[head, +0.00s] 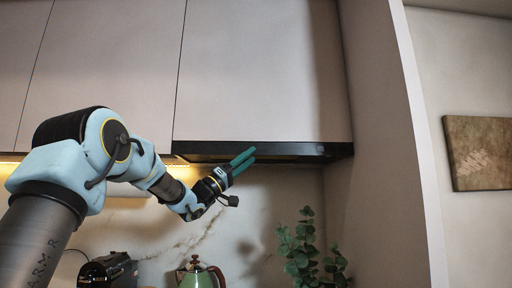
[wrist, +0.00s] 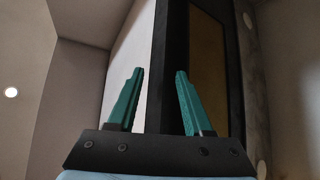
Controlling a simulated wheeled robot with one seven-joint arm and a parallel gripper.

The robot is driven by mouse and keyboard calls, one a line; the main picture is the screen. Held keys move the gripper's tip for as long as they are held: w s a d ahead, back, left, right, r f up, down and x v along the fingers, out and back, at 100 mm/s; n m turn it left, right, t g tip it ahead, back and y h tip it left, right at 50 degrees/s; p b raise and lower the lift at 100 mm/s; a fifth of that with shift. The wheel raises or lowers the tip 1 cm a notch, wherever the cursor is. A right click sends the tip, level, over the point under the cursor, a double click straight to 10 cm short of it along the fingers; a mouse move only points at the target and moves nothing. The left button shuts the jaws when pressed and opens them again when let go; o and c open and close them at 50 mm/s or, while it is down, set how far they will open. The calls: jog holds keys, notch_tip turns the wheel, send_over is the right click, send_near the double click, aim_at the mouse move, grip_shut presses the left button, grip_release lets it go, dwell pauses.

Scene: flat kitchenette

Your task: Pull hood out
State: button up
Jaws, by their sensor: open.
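The hood (head: 300,149) is a thin black slab under the upper cabinets in the head view. In the wrist view its black front edge (wrist: 170,65) runs upward between and beyond my fingers, with a brownish underside panel (wrist: 207,70) to the right. My gripper (head: 243,161) has two teal fingers and reaches up to the hood's front edge, left of its middle. In the wrist view my gripper (wrist: 158,88) is open, with nothing seen held between the fingers. Whether a finger touches the hood I cannot tell.
Pale upper cabinets (head: 260,70) sit directly above the hood. A side wall panel (head: 385,150) closes off its right end. Below are a green kettle (head: 197,277), a dark coffee machine (head: 108,270) and a leafy plant (head: 303,250). A picture (head: 480,152) hangs at right.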

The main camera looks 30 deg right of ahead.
aim_at(257, 152)
jog(key=p+x, duration=0.1)
jog(key=x, duration=0.2)
jog(key=shift+d+r, duration=0.15)
jog(key=shift+d, duration=0.15)
jog(key=shift+c, duration=0.4)
grip_shut()
jog(key=shift+a+r, duration=0.1)
jog(key=shift+r, duration=0.15)
dwell(0.6)
